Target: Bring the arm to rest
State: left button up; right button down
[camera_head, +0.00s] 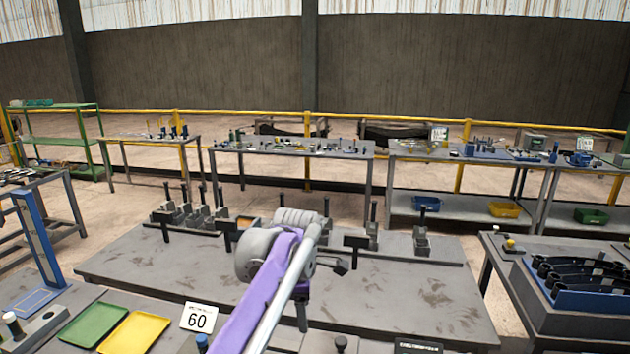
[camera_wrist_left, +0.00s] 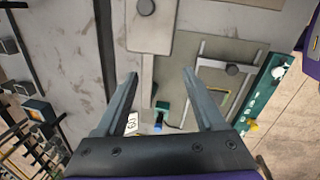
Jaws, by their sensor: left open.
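My left gripper (camera_wrist_left: 160,76) is open in the left wrist view, with its two grey fingers spread apart. Nothing is between the fingers except the view of the bench below. In the head view a purple and grey arm link of mine (camera_head: 262,300) rises from the bottom middle over the grey bench (camera_head: 420,300). Its gripper cannot be made out clearly there. My right gripper is not seen in either view.
Black-handled fixtures (camera_head: 200,215) stand along the bench's back. A green tray (camera_head: 95,322), a yellow tray (camera_head: 135,335) and a "60" card (camera_head: 198,318) lie at front left. A blue rack with black parts (camera_head: 590,300) is at right. Grey plates with black knobs (camera_wrist_left: 150,30) show below the gripper.

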pick_arm(q)
jog(key=s+a+f+m+t, duration=0.1)
jog(key=s+a+f+m, duration=0.4)
jog(key=s, duration=0.3)
jog(key=s+a+f+m+t, duration=0.2)
jog(key=s+a+f+m, duration=0.3)
jog(key=s, duration=0.3)
jog(key=s+a+f+m+t, duration=0.1)
jog(key=s+a+f+m, duration=0.4)
jog(key=s+m, duration=0.2)
jog(key=shift+s+a+m+t+y, duration=0.2)
jog(key=shift+s+m+t+y, duration=0.1)
jog(key=shift+s, duration=0.65)
